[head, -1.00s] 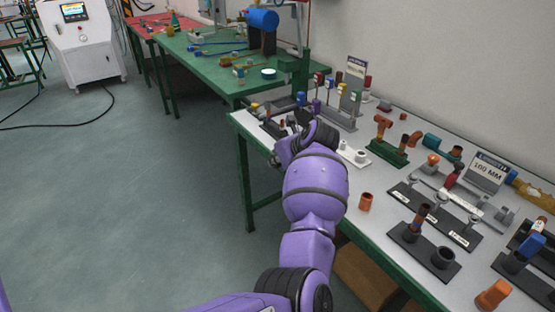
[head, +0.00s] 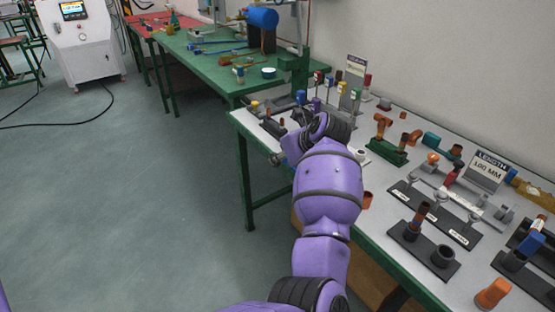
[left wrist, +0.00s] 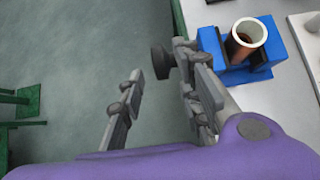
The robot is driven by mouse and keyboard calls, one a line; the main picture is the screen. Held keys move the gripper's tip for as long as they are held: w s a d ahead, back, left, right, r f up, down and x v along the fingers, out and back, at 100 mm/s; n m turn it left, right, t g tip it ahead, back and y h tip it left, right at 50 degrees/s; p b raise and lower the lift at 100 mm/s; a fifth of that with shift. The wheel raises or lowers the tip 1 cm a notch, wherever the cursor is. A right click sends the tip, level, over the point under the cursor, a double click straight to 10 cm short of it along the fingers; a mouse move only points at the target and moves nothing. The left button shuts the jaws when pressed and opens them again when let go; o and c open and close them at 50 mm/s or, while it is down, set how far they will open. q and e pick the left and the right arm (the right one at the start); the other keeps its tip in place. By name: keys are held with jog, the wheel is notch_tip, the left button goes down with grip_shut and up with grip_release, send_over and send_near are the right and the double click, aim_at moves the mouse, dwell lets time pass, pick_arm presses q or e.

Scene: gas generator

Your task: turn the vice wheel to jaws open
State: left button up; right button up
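The vice (left wrist: 235,50) is a blue block at the table's front edge in the left wrist view. An upright copper pipe (left wrist: 240,48) with a pale rim stands in it. Its dark round wheel (left wrist: 161,61) sticks out over the floor side. My left gripper (left wrist: 160,78) is open, with one finger on each side of the wheel's line. The wheel shows just beyond the gap between the fingertips; I cannot tell whether they touch it. In the head view my purple forearm and wrist hide the vice and most of the gripper. My right gripper is not in view.
The white-topped table (head: 384,198) holds dark stands, pipe fittings and a length sign (head: 487,170) to the right of my arm. A green bench (head: 205,72) stands behind.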

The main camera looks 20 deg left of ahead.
pick_arm(q)
jog(key=v, duration=0.8)
jog(key=shift+f, duration=0.1)
